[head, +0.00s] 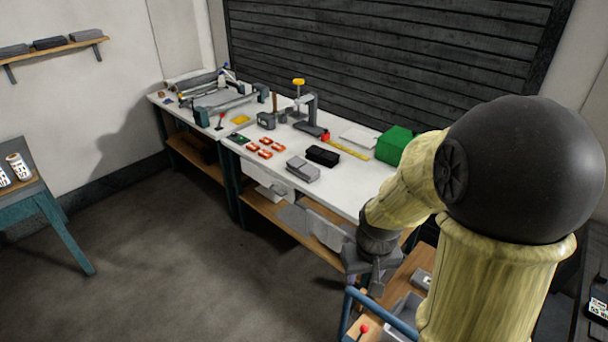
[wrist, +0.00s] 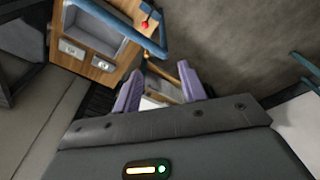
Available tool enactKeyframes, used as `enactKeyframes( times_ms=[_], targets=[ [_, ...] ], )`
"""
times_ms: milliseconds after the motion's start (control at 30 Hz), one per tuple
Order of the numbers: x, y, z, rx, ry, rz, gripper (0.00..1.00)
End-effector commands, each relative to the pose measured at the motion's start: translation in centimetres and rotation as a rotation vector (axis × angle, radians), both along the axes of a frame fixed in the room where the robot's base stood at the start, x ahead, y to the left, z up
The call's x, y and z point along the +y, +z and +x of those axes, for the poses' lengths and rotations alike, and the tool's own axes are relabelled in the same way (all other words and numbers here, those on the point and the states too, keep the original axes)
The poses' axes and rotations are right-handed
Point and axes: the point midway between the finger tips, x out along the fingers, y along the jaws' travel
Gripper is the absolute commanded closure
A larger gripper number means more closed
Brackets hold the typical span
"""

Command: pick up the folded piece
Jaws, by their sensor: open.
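I cannot tell for sure which thing is the folded piece. A grey, block-like folded-looking item (head: 303,168) lies near the front edge of the white workbench, next to a black one (head: 322,155). Other folded-looking grey items (head: 48,43) lie on the wall shelf at upper left. My gripper (head: 376,284) hangs past the bench's near right end, apart from all of these, over or beside a wooden cart. In the wrist view its two lilac fingers (wrist: 160,88) are spread, with nothing seen held between them.
The white workbench (head: 345,197) carries red-orange parts (head: 265,147), a green box (head: 396,145) and tools. The wooden cart (head: 408,268) has a blue rail (head: 382,312) and a red knob (wrist: 145,24) close to my gripper. A teal-legged table (head: 35,205) stands left. Open floor (head: 170,250) lies between.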

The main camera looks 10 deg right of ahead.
Motion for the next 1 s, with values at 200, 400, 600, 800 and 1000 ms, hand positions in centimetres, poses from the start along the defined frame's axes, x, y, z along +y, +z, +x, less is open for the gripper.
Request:
enactKeyframes(
  times_ms=[200,400,600,800,1000],
  targets=[
    [2.1,-3.9,-2.7,-0.045,-0.002,0.012,0.58],
    [2.6,-8.4,-4.0,-0.063,-0.012,0.021,0.58],
    [2.9,-13.3,-4.5,-0.072,-0.015,0.025,0.58],
    [3.0,-18.3,-4.6,-0.074,-0.016,0.027,0.58],
    [3.0,-23.3,-4.7,-0.075,-0.016,0.027,0.58]
  ],
)
